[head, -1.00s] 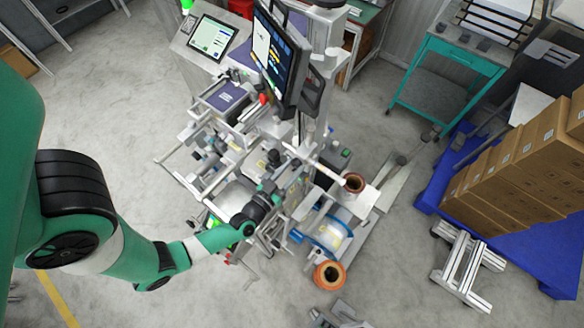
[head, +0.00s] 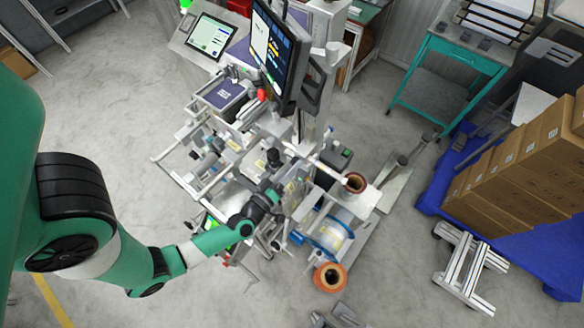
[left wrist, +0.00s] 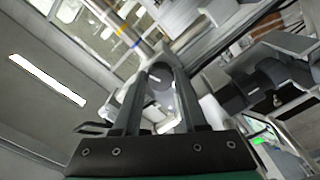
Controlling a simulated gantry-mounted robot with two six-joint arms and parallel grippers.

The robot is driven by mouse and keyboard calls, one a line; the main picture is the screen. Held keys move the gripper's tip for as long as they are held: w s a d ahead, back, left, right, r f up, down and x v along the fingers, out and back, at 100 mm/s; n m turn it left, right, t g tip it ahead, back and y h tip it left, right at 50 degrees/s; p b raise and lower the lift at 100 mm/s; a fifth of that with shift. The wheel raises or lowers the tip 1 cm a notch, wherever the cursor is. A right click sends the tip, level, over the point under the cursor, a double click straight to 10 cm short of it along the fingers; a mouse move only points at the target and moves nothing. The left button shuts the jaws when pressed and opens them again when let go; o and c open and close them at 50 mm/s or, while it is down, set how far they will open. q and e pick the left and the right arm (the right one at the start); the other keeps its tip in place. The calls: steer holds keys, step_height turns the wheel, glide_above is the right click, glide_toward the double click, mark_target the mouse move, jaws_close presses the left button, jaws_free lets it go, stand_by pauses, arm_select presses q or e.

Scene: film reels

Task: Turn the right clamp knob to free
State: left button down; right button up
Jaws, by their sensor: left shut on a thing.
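My left gripper (head: 275,194) reaches in from the left to the middle of the film machine (head: 240,175). In the left wrist view its two dark fingers (left wrist: 162,78) point ahead, with a dark round knob (left wrist: 160,74) between their tips. The fingers are shut on this knob. Its turn angle cannot be read, and whether it is the right clamp knob is not clear from the markings. Another black knob (head: 273,157) stands up on the machine beyond the gripper. My right gripper is not in view.
A monitor (head: 275,55) rises behind the work area. A clear reel (head: 328,236) and an orange-brown roll (head: 330,278) are right of the gripper. Rails and rods crowd around it. Cartons (head: 520,160) on a blue pallet stand far right. Floor at left is clear.

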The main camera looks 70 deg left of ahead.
arm_select(q)
steer(key=shift+r+n+b, duration=0.1)
steer(key=shift+n+b, duration=1.95)
steer(key=shift+n, duration=5.05)
steer(key=shift+c, duration=2.2)
jaws_free()
